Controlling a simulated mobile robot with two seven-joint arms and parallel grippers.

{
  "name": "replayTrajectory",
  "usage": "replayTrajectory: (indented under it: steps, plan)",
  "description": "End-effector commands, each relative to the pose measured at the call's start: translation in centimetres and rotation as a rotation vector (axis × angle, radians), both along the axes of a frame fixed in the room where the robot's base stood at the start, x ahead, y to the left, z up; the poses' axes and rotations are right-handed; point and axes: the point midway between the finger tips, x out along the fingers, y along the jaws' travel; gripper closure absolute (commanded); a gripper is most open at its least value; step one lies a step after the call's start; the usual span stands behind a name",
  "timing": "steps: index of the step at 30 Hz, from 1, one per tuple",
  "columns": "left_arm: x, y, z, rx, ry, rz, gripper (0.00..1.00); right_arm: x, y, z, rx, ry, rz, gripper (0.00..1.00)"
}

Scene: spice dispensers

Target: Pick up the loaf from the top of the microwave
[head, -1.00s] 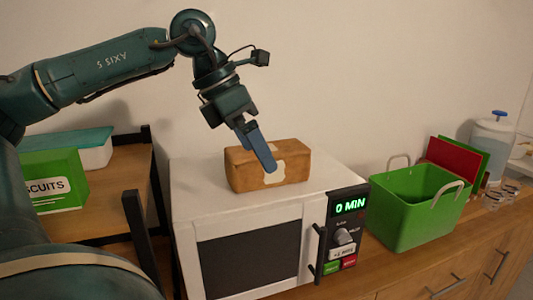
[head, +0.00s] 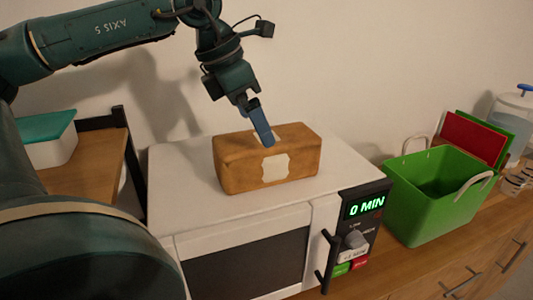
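The loaf (head: 232,165) is a brown block with a pale label on its front, resting on top of the white microwave (head: 180,190). My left gripper (head: 264,130) comes down from above, and its blue finger overlaps the middle of the loaf's top in the picture. Only one finger shows clearly, so I cannot tell whether it is open or shut, or whether it touches the loaf. The microwave door is shut and its display reads 0 MIN. My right gripper is not in view.
A green basket (head: 425,210) stands right of the microwave, with red and green boards (head: 470,138) behind it. A white box with a teal lid (head: 48,135) sits on a wooden shelf (head: 95,170) at the left. A clear dispenser (head: 512,120) is at the far right.

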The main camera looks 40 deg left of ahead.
Motion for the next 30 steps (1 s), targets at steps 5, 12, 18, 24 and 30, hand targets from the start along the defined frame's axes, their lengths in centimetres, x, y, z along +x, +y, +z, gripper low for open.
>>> replayTrajectory:
  steps: [5, 12, 18, 24, 30]
  plan:
    - [0.9, -0.5, -2.5, -0.001, 0.004, -0.001, 0.0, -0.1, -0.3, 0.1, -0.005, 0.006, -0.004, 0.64]
    - [1.4, -0.6, -4.2, -0.003, 0.005, 0.0, 0.0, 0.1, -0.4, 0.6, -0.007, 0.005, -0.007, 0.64]
    - [2.3, -0.8, -7.1, 0.0, 0.005, 0.0, 0.0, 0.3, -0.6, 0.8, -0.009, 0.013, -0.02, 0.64]
    - [2.7, -1.0, -8.1, -0.001, 0.001, 0.001, 0.0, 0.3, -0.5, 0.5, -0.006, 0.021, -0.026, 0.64]
    - [2.8, -1.0, -8.1, -0.002, 0.0, 0.001, 0.01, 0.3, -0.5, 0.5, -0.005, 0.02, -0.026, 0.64]
